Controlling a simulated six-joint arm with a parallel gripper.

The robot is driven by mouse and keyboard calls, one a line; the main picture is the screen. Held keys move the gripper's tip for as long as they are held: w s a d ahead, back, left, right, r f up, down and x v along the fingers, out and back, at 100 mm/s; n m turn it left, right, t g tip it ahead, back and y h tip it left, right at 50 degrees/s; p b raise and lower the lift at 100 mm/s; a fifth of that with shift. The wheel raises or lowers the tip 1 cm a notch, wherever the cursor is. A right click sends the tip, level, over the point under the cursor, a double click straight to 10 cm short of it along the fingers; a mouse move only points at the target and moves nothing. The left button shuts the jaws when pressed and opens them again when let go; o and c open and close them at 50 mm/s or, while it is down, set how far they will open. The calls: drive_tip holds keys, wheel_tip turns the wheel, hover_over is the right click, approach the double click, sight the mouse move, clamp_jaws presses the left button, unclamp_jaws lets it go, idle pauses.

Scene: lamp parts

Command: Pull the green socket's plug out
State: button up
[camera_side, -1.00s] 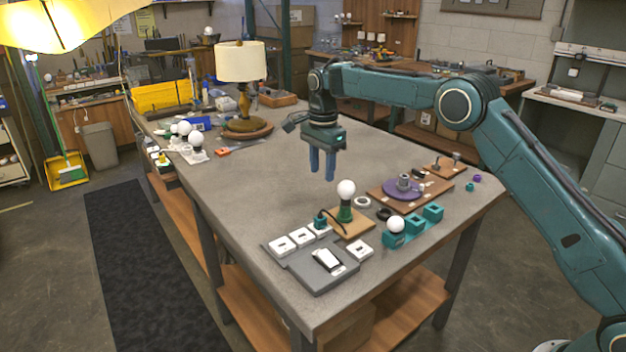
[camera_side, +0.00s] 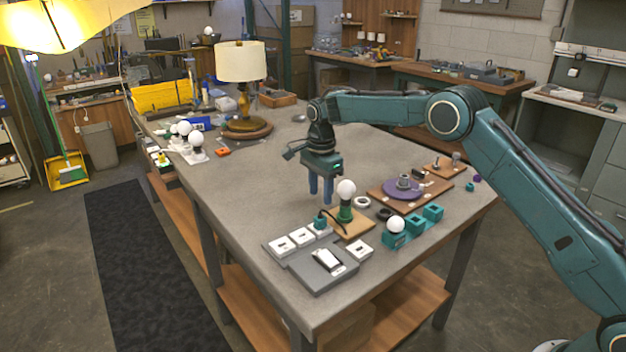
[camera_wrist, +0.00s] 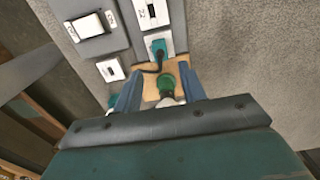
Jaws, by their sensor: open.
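The green socket (camera_side: 345,212) stands on a small wooden board (camera_side: 356,228) with a white bulb (camera_side: 346,188) in its top. A dark cord runs from it to a teal plug (camera_side: 320,222), which sits in a white outlet on the grey panel. In the wrist view the plug (camera_wrist: 158,48) is in the outlet (camera_wrist: 159,42), and the green socket (camera_wrist: 165,84) shows between my fingers. My gripper (camera_side: 321,198) is open, pointing down, behind and left of the bulb and above the table. The fingers also show in the wrist view (camera_wrist: 160,90), with nothing held.
A teal block row (camera_side: 413,226) with a bulb and a purple disc (camera_side: 403,189) lie right. The table's middle (camera_side: 250,195) is clear.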

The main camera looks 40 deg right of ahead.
sight(320, 214)
drive_tip(key=shift+f, duration=3.95)
clamp_jaws()
drive_tip(key=c, duration=0.7)
unclamp_jaws()
clamp_jaws()
drive_tip(key=shift+r, duration=0.95)
drive_tip(key=shift+r, duration=0.7)
drive_tip(key=shift+r, duration=0.1)
